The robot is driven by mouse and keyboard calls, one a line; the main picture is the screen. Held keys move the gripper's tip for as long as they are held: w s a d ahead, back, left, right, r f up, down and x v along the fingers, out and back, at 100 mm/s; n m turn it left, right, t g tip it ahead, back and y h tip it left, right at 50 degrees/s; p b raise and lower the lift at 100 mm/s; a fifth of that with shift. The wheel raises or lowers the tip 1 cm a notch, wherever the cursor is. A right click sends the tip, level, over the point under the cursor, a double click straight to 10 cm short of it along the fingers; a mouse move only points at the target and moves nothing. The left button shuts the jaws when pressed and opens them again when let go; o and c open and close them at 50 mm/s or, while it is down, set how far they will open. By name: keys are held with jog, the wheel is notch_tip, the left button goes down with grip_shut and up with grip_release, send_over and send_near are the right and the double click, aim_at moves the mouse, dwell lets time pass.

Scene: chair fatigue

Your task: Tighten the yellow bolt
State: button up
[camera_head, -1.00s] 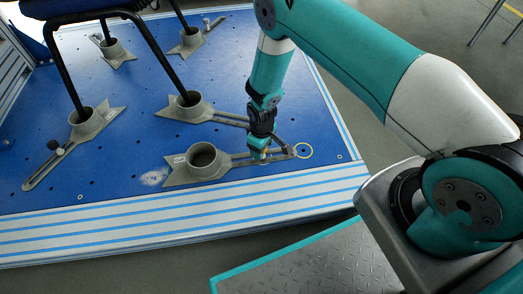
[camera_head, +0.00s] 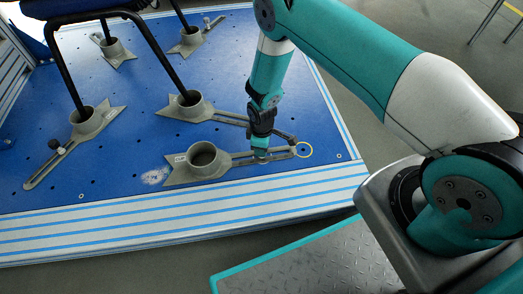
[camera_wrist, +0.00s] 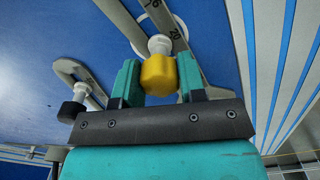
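The yellow bolt (camera_wrist: 158,75) stands in the wrist view with a white collar below its head, at the slotted arm of a grey metal clamp (camera_wrist: 130,18). My gripper (camera_wrist: 160,80) has one teal finger on each side of the bolt head, and both fingers appear to touch it. In the head view, my gripper (camera_head: 260,156) is down at the slotted arm of the front clamp (camera_head: 203,160), between its empty round socket and its right end. The bolt is hidden there by my gripper.
A black-knobbed bolt (camera_wrist: 72,108) stands by another slotted clamp to the left in the wrist view. Black chair legs (camera_head: 155,45) stand in other clamp sockets on the blue platform (camera_head: 110,175).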

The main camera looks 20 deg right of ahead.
jog(key=m, duration=0.3)
jog(key=shift+m+p, duration=0.3)
jog(key=shift+m, duration=0.1)
jog(key=shift+m, duration=0.3)
jog(key=m, duration=0.3)
jog(key=shift+m, duration=0.3)
jog(key=m+p, duration=0.1)
jog(key=m, duration=0.3)
